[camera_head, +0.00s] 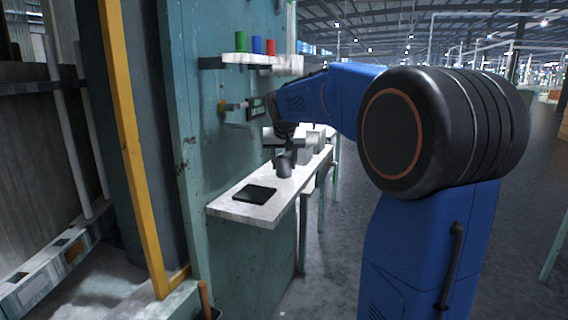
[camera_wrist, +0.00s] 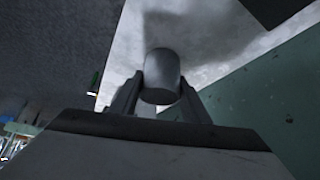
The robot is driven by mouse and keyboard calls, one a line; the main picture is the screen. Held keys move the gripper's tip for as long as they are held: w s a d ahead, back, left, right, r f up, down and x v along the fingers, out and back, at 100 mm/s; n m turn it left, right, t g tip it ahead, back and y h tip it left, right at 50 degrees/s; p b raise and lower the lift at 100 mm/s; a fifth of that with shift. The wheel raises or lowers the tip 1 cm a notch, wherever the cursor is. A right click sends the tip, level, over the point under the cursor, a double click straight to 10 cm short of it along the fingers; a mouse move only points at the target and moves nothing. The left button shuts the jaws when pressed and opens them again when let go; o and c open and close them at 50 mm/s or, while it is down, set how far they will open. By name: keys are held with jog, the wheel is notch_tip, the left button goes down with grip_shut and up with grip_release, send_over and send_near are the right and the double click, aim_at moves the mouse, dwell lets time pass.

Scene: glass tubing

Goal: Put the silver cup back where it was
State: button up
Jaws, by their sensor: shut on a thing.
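The silver cup (camera_wrist: 161,76) is a plain grey cylinder between the two dark fingers of my gripper (camera_wrist: 158,98) in the wrist view. The fingers are shut on its sides. In the head view my gripper (camera_head: 287,152) points down over the white bench (camera_head: 230,208), with the grey cup (camera_head: 285,168) at its tip. The cup is upright, at or just above the bench top; I cannot tell whether it touches. A black square pad (camera_head: 255,194) lies on the bench nearer the front, apart from the cup.
Green (camera_head: 241,41), blue (camera_head: 257,45) and red (camera_head: 270,47) cups stand on a wall shelf (camera_head: 235,58) above the bench. A teal wall (camera_head: 200,130) borders the bench. Bench top around the pad is clear. Fittings on the wall project near my arm.

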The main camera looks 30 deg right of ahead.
jog(key=shift+f, duration=0.15)
jog(key=o, duration=1.2)
jog(key=v, duration=1.2)
